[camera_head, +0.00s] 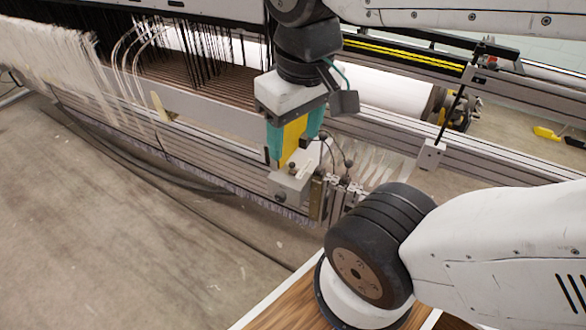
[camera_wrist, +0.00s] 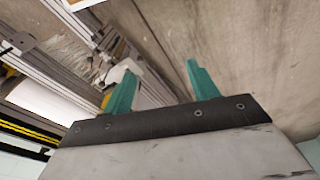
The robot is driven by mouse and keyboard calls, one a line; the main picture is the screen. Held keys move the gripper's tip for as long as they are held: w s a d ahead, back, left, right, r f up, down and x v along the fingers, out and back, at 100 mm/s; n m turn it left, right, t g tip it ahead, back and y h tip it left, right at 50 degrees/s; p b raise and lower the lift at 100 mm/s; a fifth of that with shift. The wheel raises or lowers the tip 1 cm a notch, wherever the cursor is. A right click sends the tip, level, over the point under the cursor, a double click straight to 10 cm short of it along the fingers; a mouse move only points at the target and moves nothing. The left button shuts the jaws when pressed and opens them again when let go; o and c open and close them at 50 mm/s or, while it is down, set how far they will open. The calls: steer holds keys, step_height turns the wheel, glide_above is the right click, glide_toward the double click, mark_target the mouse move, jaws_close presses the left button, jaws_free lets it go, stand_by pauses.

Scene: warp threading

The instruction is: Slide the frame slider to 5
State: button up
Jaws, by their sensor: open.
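My gripper (camera_head: 291,152) hangs down over the near end of the loom frame, with teal fingers and a yellow part showing between them. Just below it a pale grey block (camera_head: 288,186) with a small dark knob sits on the end of the grey rails; I take it to be the frame slider. No number or scale is readable. In the wrist view my gripper (camera_wrist: 160,68) has its two teal fingers spread apart, with bare floor behind the gap. A pale part stands near the left finger there. Whether a finger touches the block cannot be told.
Long striped rails (camera_head: 190,160) run back to the left, with white threads (camera_head: 50,55) above. Metal brackets and thin rods (camera_head: 330,190) crowd the right of the block. A white roller (camera_head: 385,95) lies behind. The concrete floor (camera_head: 110,250) at left is open, apart from dark cables.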

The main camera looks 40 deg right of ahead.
steer(key=shift+d, duration=0.15)
steer(key=shift+c, duration=0.6)
steer(key=m, duration=1.6)
glide_above(292, 163)
steer(key=s, duration=0.2)
step_height(292, 163, down, 40)
steer(key=shift+t, duration=0.4)
steer(key=f, duration=0.2)
steer(key=w+f, duration=0.1)
steer(key=f, duration=0.1)
steer(key=w+f, duration=0.1)
steer(key=f, duration=0.1)
steer(key=shift+d+f, duration=0.1)
steer(key=shift+f, duration=0.25)
